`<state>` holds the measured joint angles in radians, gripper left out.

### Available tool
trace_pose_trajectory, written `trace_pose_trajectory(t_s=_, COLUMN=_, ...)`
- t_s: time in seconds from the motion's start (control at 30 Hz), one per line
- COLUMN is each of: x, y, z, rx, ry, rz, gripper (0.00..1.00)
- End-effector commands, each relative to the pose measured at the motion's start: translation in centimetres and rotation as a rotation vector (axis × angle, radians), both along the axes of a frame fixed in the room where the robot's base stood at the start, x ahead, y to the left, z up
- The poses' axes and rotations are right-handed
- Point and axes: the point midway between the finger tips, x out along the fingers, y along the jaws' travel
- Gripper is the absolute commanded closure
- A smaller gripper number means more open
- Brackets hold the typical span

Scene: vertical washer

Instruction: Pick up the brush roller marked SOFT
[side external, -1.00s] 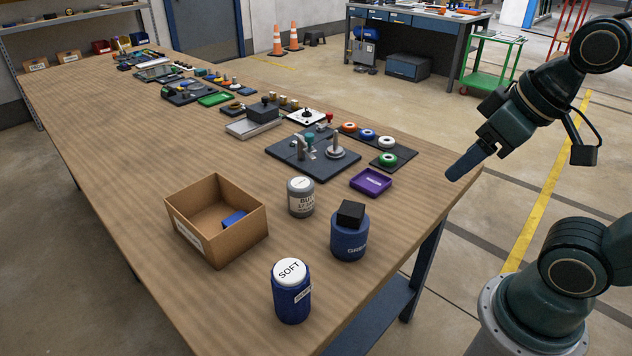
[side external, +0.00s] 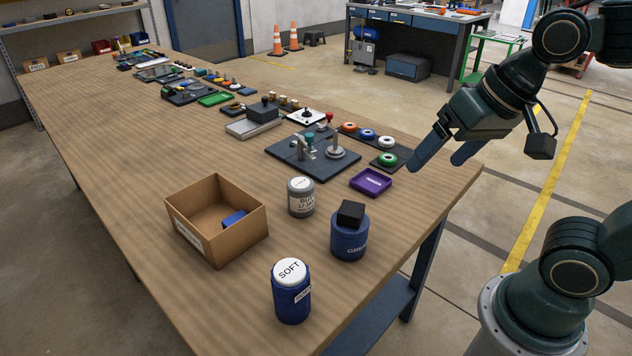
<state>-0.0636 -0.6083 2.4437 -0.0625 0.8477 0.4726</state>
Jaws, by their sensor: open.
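The brush roller marked SOFT (side external: 291,303) stands upright near the front edge of the table. It is a blue cylinder with a white top lettered SOFT and a small white label on its side. My gripper (side external: 438,158) is open and empty, with two blue fingers pointing down and left. It is above the table's right edge, up and to the right of the SOFT roller and well apart from it.
A dark blue cylinder with a black block on top (side external: 349,238) and a grey labelled can (side external: 301,197) stand behind the roller. An open cardboard box (side external: 217,243) holds a blue piece. A purple tray (side external: 371,182) and a dark fixture plate (side external: 290,158) lie farther back. The table's left front is clear.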

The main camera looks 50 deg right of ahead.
Motion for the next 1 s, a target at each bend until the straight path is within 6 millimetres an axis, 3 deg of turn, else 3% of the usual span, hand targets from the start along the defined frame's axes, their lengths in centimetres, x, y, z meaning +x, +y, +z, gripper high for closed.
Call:
trace_pose_trajectory(t_s=0.5, x=4.6, y=5.0, z=-1.2, rx=0.324, ry=0.147, rz=-0.476, gripper=0.18)
trace_pose_trajectory(t_s=1.0, x=7.9, y=10.8, z=-3.5, rx=0.572, ry=0.35, rz=-0.979, gripper=0.18)
